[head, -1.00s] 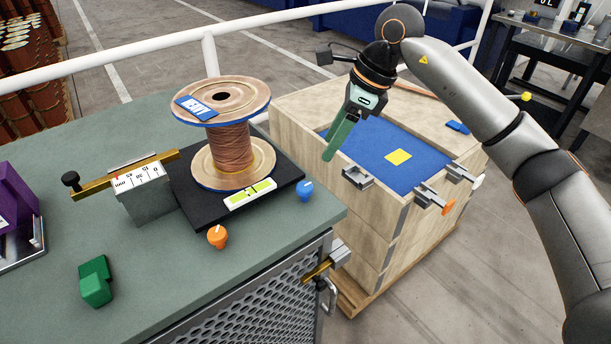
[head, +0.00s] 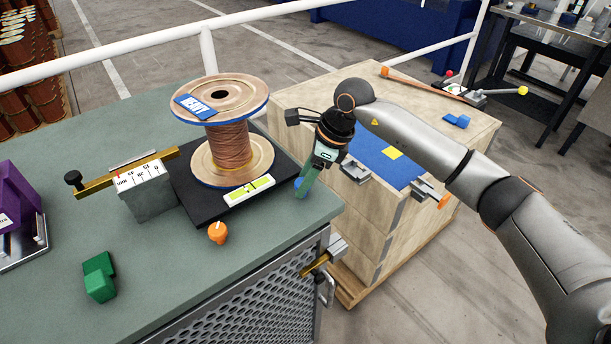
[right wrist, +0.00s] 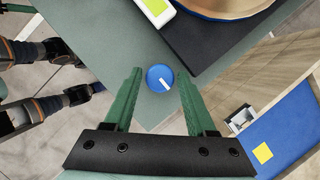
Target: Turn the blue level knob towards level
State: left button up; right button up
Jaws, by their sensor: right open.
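The blue level knob (right wrist: 160,78) has a white pointer line and sits on the bench by the black platform's corner. In the right wrist view my right gripper's green fingers are open, one on each side of the knob, with visible gaps. The level vial (head: 248,190), yellow-green in a white housing, lies on the platform's near edge; it also shows in the right wrist view (right wrist: 152,18). My left gripper is outside the head view; dark arm parts show at the right wrist view's left edge.
A copper-wire spool (head: 229,137) tagged HEAVY stands on the black platform (head: 205,208). An orange knob (head: 218,232) is in front of it. A wooden crate (head: 400,230) stands right of the bench.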

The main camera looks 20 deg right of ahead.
grip_shut()
dwell(0.3)
dwell(0.3)
jog(key=m+b, duration=0.1)
jog(key=m, duration=0.1)
jog(key=m+t+h+b, duration=0.1)
jog(key=m, duration=0.1)
jog(key=shift+s+m+t, duration=0.1)
jog(key=shift+m+t, duration=0.2)
jog(key=m+b, duration=0.1)
jog(key=m, duration=0.1)
jog(key=m+t+h+b, duration=0.1)
jog(key=m, duration=0.1)
jog(key=shift+a+m+h+b, duration=0.2)
jog(key=shift+m+h+b, duration=0.1)
jog(key=shift+m+b, duration=0.1)
jog(key=shift+r, duration=0.1)
grip_release()
